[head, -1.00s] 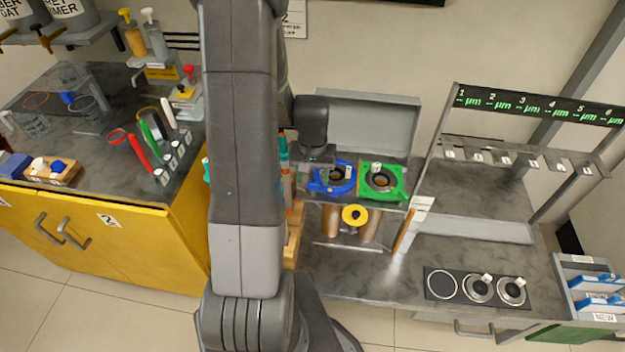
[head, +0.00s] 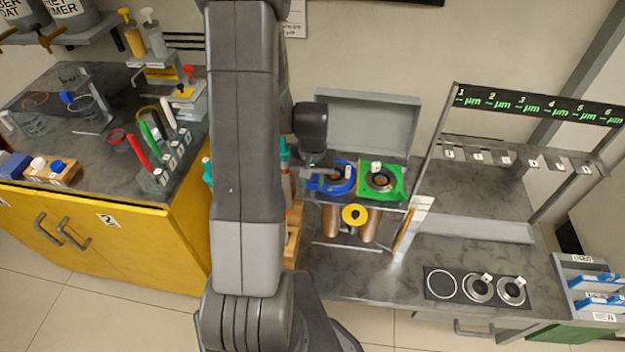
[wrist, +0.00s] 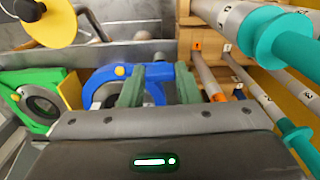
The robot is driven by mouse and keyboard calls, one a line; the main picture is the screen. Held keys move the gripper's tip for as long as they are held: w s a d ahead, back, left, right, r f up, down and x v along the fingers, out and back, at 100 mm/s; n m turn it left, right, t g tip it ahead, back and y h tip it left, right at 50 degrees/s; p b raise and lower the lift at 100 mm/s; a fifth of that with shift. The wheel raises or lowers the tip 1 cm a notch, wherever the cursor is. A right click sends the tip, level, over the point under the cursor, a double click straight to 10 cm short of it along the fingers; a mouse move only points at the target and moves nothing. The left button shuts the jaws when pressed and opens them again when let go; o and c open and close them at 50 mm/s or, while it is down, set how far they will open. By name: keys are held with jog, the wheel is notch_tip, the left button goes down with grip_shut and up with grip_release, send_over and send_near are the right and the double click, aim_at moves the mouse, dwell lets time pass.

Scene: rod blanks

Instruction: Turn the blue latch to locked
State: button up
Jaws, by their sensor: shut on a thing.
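The blue latch (head: 340,189) is a curved blue piece around a dark round opening, on the left of the open grey box. It also shows in the wrist view (wrist: 100,78), with a small yellow knob on it. My gripper (wrist: 158,85) has its two green fingers on either side of the latch's blue right-hand end and is shut on it. In the head view my dark gripper hangs at the latch's left side, and my arm covers part of the area left of it. How far the latch is turned is hard to tell.
A green plate (head: 396,188) with a round opening sits right beside the latch. A yellow disc (head: 354,215) is in front. The grey lid (head: 370,122) stands open behind. In the wrist view, a wooden rack (wrist: 197,12) and teal-ended rods (wrist: 283,43) stand close on the right.

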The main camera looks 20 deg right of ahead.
aim_at(312, 182)
jog(key=shift+n, duration=0.4)
jog(key=n+b, duration=0.2)
jog(key=n, duration=0.1)
jog(key=shift+n, duration=0.3)
jog(key=n+b, duration=0.1)
jog(key=n, duration=0.3)
jog(key=shift+n, duration=0.4)
jog(key=o, duration=1)
notch_tip(312, 182, up, 14)
jog(key=shift+f+p, duration=0.1)
jog(key=shift+p, duration=0.35)
